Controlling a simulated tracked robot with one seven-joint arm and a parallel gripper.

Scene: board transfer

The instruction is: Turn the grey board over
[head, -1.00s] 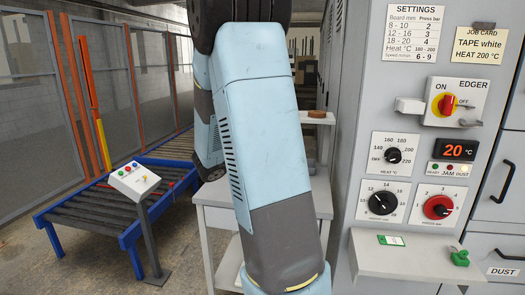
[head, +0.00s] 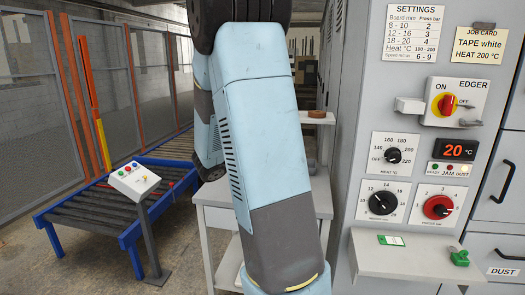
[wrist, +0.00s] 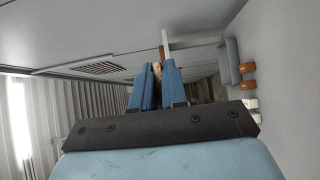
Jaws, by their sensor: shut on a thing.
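My gripper (wrist: 159,88) shows in the wrist view as two blue fingers with a narrow gap. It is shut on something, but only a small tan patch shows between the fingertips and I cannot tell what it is. I cannot make out the grey board for certain in either view. In the head view my arm hangs down through the middle and its lower end runs out of the picture, so the gripper is hidden there.
A white table (head: 217,217) stands behind my arm, with a brown piece (head: 317,114) at its back. The grey edger panel (head: 409,37) with a shelf (head: 415,261) is at the right. A roller conveyor (head: 88,221) and control post (head: 151,237) stand left.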

